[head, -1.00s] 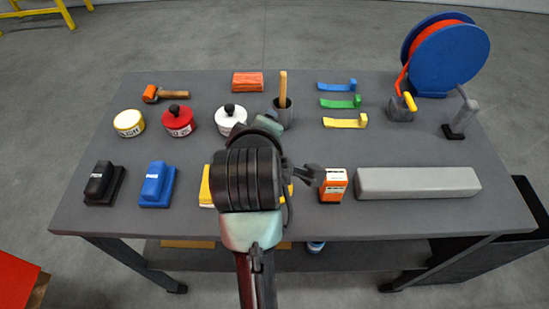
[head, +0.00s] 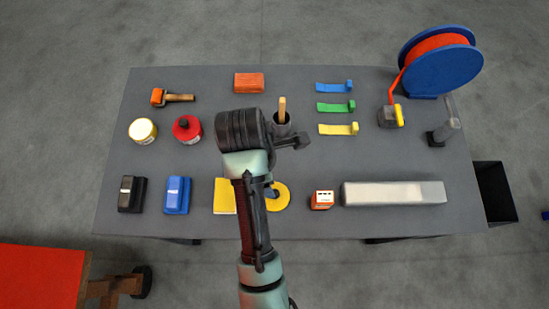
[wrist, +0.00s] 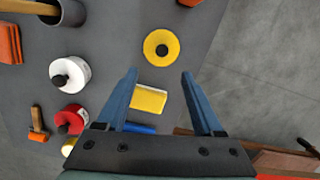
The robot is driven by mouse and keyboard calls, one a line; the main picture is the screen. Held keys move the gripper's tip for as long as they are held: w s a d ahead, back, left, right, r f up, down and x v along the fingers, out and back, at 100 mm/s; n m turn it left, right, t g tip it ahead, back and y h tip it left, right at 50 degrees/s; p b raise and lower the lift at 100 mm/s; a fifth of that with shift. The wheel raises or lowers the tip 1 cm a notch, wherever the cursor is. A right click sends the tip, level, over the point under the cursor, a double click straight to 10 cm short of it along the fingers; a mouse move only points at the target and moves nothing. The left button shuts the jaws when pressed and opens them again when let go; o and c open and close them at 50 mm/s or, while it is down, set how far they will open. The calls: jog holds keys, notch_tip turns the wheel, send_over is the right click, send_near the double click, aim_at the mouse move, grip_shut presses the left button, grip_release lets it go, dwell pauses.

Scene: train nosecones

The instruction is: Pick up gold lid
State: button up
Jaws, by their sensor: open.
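Two yellow things could be the gold lid, and I cannot tell which. One is a yellow disc with a dark centre, flat near the table's front edge, partly behind my arm in the head view (head: 281,204) and whole in the wrist view (wrist: 149,44). The arm hides the fingers in the head view.
A yellow block (wrist: 149,98) shows between my fingers. A blue reel (head: 440,62) stands back right.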

jog(key=f, duration=0.6)
jog(key=shift+s+d+p, duration=0.3)
jog(key=shift+s+d, duration=0.05)
jog(key=shift+d, duration=0.05)
jog(key=shift+w+d+f+p, duration=0.1)
jog(key=shift+d+f+p, duration=0.1)
jog(key=shift+f, duration=0.8)
jog(key=shift+w+d+f+p, duration=0.1)
jog(key=shift+f+p, duration=0.1)
jog(key=shift+f, duration=0.8)
jog(key=shift+w+d+f+p, duration=0.1)
jog(key=shift+f+p, duration=0.1)
jog(key=shift+f, duration=0.8)
jog(key=shift+s, duration=0.1)
grip_shut()
